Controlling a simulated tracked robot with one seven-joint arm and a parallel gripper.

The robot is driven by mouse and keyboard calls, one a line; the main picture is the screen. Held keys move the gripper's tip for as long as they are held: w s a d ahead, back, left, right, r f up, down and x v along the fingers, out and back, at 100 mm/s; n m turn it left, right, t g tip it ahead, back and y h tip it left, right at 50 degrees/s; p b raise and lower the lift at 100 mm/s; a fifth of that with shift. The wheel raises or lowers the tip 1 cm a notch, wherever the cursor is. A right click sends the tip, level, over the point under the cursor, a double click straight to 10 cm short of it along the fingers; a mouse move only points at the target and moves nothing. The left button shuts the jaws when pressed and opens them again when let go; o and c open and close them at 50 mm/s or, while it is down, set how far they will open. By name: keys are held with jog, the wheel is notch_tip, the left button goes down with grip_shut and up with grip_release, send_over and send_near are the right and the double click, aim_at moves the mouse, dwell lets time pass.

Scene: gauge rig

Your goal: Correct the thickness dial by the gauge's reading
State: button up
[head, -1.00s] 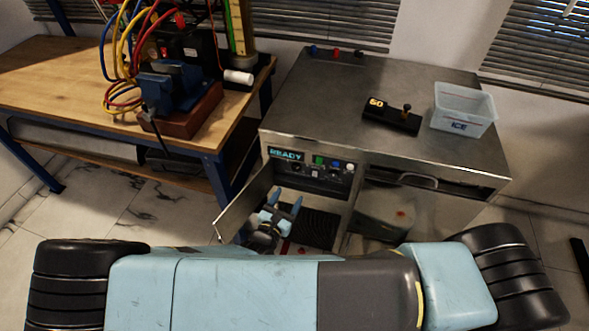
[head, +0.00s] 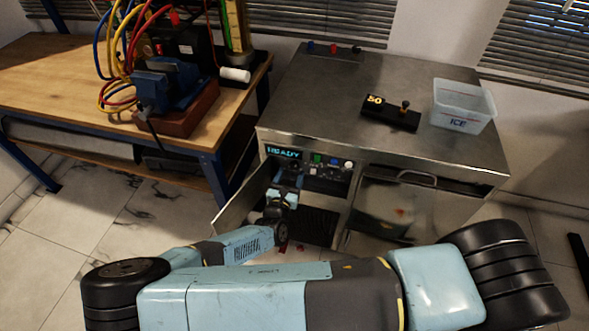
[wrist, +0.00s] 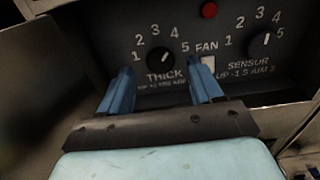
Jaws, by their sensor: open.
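The thickness dial (wrist: 161,60), a black knob marked THICK with numbers 1 to 5, is on the dark panel (head: 318,176) in the open front of the steel cabinet. Its pale mark seems to point up and right, near 4. My gripper (wrist: 162,82) is open, with its blue fingers below and either side of the knob, apparently not gripping it. In the head view my gripper (head: 288,180) is at the panel's left part. A black block (head: 390,113) on the cabinet top shows yellow digits, apparently 50; I cannot tell if it is the gauge.
Right of the dial are a white FAN switch (wrist: 208,66), a SENSOR dial (wrist: 262,45) and a red button (wrist: 208,9). A READY display (head: 283,152) is lit. An open door (head: 240,203) stands left of my gripper. An ICE bin (head: 463,106) stands on top.

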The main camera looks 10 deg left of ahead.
aim_at(294, 167)
jog(key=shift+w+d, duration=0.15)
jog(key=shift+w, duration=1.6)
jog(key=c, duration=0.9)
jog(key=shift+d, duration=0.35)
jog(key=shift+c, duration=0.7)
jog(key=shift+a, duration=0.3)
